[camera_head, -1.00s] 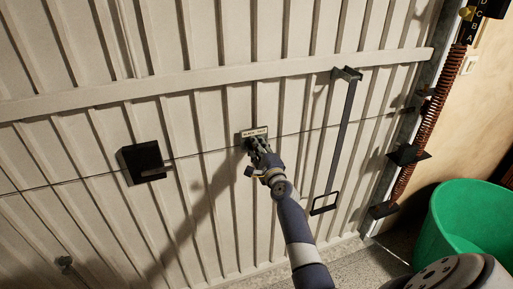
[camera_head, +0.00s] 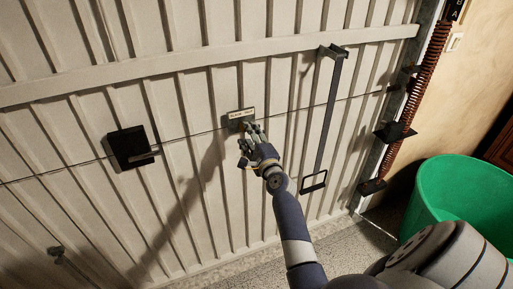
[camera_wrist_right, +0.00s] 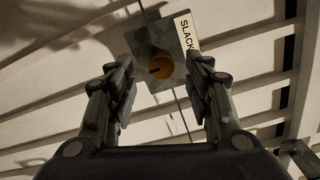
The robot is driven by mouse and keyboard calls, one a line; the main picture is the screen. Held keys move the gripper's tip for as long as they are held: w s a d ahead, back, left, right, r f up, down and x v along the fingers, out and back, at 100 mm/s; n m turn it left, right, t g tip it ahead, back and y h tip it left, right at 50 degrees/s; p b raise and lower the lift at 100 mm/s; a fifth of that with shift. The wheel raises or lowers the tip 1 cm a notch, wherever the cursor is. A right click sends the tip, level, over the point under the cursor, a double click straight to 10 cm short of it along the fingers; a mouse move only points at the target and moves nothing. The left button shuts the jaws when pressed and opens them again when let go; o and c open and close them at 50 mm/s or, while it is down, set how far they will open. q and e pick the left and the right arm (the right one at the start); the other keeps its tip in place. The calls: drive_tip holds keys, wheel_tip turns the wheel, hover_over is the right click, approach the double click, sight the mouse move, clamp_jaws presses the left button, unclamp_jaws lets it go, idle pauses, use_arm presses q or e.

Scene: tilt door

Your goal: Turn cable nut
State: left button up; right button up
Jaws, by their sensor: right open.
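The cable nut (camera_wrist_right: 161,65) is a round orange-brass knob with a dark slot, on a grey plate (camera_wrist_right: 143,42). A white label (camera_wrist_right: 187,33) reading "SLACK" sits beside it; the label also shows on the door in the head view (camera_head: 241,113). My right gripper (camera_wrist_right: 165,75) is open. The nut appears between its two fingers in the wrist view, and I see no contact with it. In the head view my right gripper (camera_head: 251,129) is just below and right of the label, and the nut is too small to make out clearly. My left gripper is not in view.
A thin cable (camera_head: 190,133) crosses the ribbed door (camera_head: 215,70). A black lock box (camera_head: 130,147) is to the left and a long handle bar (camera_head: 328,115) to the right. A green tub (camera_head: 460,205) and a coiled spring (camera_head: 404,120) stand further right.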

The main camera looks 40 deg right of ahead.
drive_tip(key=v, duration=0.7)
drive_tip(key=shift+s, duration=0.2)
drive_tip(key=s+a+f+n+g+y, duration=0.1)
drive_tip(key=s+a+f+n+g, duration=0.3)
drive_tip(key=f, duration=0.8)
drive_tip(key=s+a+f+n+g+y, duration=0.1)
drive_tip(key=s+a+f+n+y, duration=0.25)
drive_tip(key=f, duration=0.85)
drive_tip(key=s+a+f+n+g+h, duration=0.1)
drive_tip(key=s+a+f+n+g, duration=0.35)
drive_tip(key=f, duration=0.75)
drive_tip(key=s+a+f+n+g+y+b, duration=0.1)
drive_tip(key=s+a+f+n+g, duration=0.2)
drive_tip(key=s+f, duration=0.55)
drive_tip(key=s+a+f+n, duration=0.3)
drive_tip(key=s+f+n, duration=0.3)
drive_tip(key=s, duration=0.4)
drive_tip(key=s+f+n+g, duration=0.2)
drive_tip(key=s+f, duration=0.1)
drive_tip(key=s, duration=0.6)
drive_tip(key=s+d+f+n+g, duration=0.1)
drive_tip(key=s+f+n+g, duration=0.1)
drive_tip(key=s, duration=0.8)
drive_tip(key=shift+s+d+f+n+b, duration=0.2)
drive_tip(key=shift+f+n+b, duration=0.1)
drive_tip(key=shift+f+n, duration=0.5)
drive_tip(key=shift+f+h, duration=0.1)
drive_tip(key=shift+h, duration=0.15)
